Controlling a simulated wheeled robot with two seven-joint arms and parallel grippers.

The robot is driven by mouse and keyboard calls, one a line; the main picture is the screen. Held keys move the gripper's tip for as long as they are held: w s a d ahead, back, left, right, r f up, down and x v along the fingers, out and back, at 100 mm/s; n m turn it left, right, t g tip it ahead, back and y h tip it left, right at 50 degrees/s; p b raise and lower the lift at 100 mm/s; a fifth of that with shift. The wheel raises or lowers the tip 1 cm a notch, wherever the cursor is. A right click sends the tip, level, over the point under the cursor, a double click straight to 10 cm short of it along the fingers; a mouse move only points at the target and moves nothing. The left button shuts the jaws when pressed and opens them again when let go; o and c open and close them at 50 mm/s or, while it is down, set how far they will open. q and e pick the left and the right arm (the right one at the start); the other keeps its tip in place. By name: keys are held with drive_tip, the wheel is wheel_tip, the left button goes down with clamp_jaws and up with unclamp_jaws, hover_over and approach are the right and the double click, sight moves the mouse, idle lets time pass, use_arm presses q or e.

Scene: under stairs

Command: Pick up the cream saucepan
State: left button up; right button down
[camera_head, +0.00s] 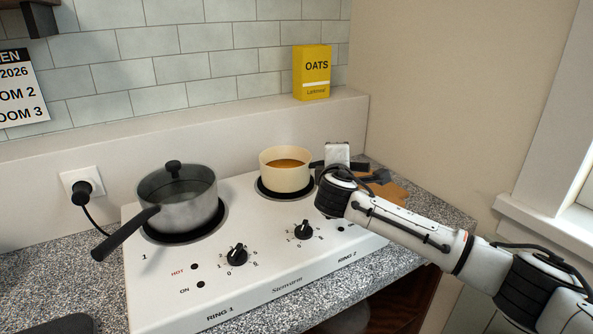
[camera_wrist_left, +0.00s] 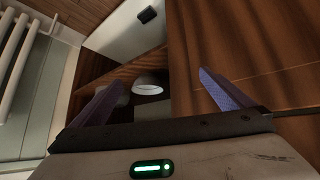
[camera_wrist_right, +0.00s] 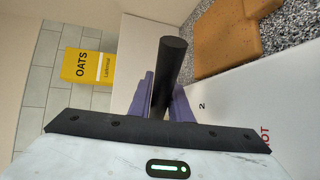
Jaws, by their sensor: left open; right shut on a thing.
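The cream saucepan (camera_head: 286,178) stands upright at the black plate of ring 2 on the white hob, with brown-orange contents inside. I cannot tell whether its base touches the plate. Its black handle points right, towards my right gripper. In the right wrist view my right gripper (camera_wrist_right: 165,82) is shut on the black handle (camera_wrist_right: 173,60), which passes between the purple fingers. The pan's body is out of that view. In the head view my right wrist hides part of the handle. My left gripper (camera_wrist_left: 160,78) is open and empty, away from the hob, facing brown wooden panels.
A grey lidded pot (camera_head: 178,205) stands on ring 1, its handle pointing front left. The white hob (camera_head: 265,250) has two front knobs. A yellow oats box (camera_head: 312,73) stands on the back ledge. A wooden board (camera_head: 390,194) lies right of the hob.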

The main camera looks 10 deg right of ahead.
idle(0.6)
drive_tip(key=shift+r, duration=0.1)
drive_tip(key=shift+r, duration=0.15)
wheel_tip(320, 180, up, 10)
drive_tip(key=shift+b, duration=0.3)
idle(0.8)
drive_tip(key=c, duration=2.5)
unclamp_jaws()
clamp_jaws()
